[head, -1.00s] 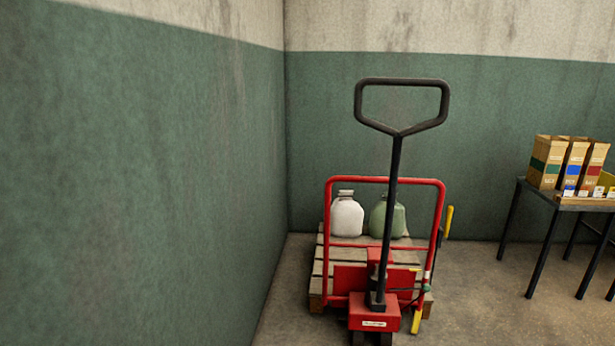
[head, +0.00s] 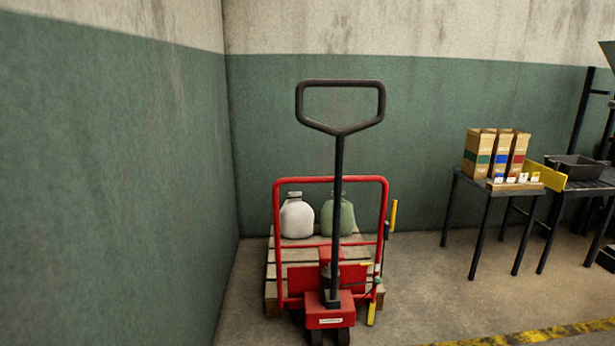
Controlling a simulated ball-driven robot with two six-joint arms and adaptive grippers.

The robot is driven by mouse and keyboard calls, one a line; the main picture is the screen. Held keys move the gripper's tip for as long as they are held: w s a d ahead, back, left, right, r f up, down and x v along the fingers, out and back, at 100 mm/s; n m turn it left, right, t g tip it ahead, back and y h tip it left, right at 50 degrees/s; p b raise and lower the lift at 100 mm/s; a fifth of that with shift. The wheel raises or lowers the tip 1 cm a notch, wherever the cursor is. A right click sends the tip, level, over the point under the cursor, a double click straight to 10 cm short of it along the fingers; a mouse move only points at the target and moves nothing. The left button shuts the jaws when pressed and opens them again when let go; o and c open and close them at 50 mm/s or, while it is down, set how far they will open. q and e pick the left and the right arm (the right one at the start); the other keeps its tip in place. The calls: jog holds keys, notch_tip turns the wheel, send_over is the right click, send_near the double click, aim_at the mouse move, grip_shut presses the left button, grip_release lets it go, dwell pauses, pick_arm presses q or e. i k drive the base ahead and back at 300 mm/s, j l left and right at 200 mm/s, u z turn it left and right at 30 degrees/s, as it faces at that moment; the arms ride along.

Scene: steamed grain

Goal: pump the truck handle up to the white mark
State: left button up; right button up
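The truck handle (head: 338,200) is a black bar with a closed loop grip at its top, standing nearly upright. It rises from the red pallet truck (head: 330,309), which has a red tube frame (head: 331,181) and stands at a wooden pallet (head: 283,262). A small whitish spot shows on the frame's right side, but I cannot tell whether it is the white mark. Neither of my grippers is in view.
Walls rise on the left and behind. A dark table (head: 497,186) with several boxes stands to the right. The floor (head: 450,300) between is clear, with a yellow-black stripe (head: 540,334) at the front.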

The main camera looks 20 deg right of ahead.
aim_at(340, 136)
jog(key=i+l+u, duration=0.15)
jog(key=i+l, duration=0.15)
jog(key=i+l+u, duration=0.1)
jog(key=i+l, duration=0.2)
jog(key=l, duration=0.15)
jog(key=i+l+u, duration=0.15)
jog(key=i+l, duration=0.15)
jog(key=l, duration=0.15)
